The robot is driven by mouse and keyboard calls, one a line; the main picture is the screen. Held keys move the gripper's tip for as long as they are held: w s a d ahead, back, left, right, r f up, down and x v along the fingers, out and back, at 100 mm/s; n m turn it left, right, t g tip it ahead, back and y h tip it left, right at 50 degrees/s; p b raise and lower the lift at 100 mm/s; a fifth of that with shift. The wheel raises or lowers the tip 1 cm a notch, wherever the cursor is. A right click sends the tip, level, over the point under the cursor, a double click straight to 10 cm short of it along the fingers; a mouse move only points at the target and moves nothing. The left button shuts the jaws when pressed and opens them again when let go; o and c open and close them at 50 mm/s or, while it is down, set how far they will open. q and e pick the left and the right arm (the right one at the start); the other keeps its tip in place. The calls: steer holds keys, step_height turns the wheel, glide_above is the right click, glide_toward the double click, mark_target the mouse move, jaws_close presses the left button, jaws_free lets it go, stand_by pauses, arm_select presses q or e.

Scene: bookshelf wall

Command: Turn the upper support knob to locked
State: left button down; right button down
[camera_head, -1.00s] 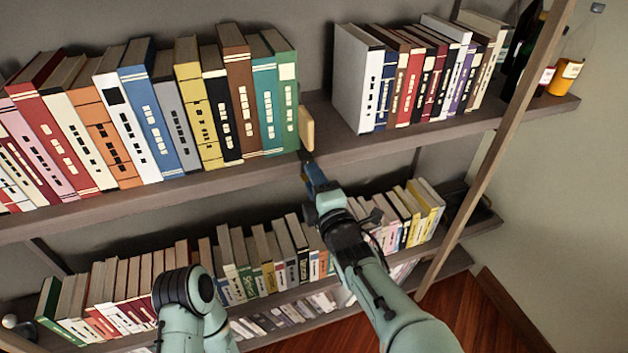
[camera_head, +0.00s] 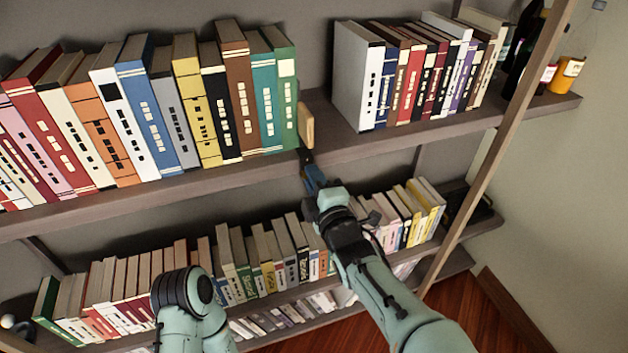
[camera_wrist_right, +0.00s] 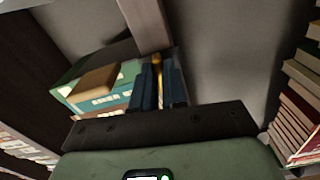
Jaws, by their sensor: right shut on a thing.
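A pale wooden support block (camera_head: 306,128) stands upright on the upper shelf against the right end of the book row, beside the green book (camera_head: 283,85). My right gripper (camera_head: 307,160) is at the shelf's front edge, just below the block. In the right wrist view, my two dark blue fingers (camera_wrist_right: 163,88) are closed around a narrow brass-coloured piece, apparently the support knob (camera_wrist_right: 157,68). The fingers hide most of the knob, so its turn position cannot be read. My left arm shows at the bottom of the head view, but its gripper is out of view.
The upper shelf (camera_head: 225,178) has a bare stretch right of the block, before another book group (camera_head: 415,75). A lower shelf of books (camera_head: 260,255) lies close beneath my right arm. A slanted wooden post (camera_head: 505,135) and bottles (camera_head: 565,75) are at the right.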

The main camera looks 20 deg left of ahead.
arm_select(q)
steer(key=f+b, duration=0.1)
steer(key=w+f+b, duration=0.1)
steer(key=f+b, duration=0.1)
steer(key=shift+w+t, duration=0.25)
steer(key=shift+t, duration=0.05)
arm_select(e)
steer(key=m, duration=0.9)
arm_select(q)
steer(key=shift+a+f, duration=0.1)
arm_select(e)
steer(key=c, duration=1.2)
jaws_free()
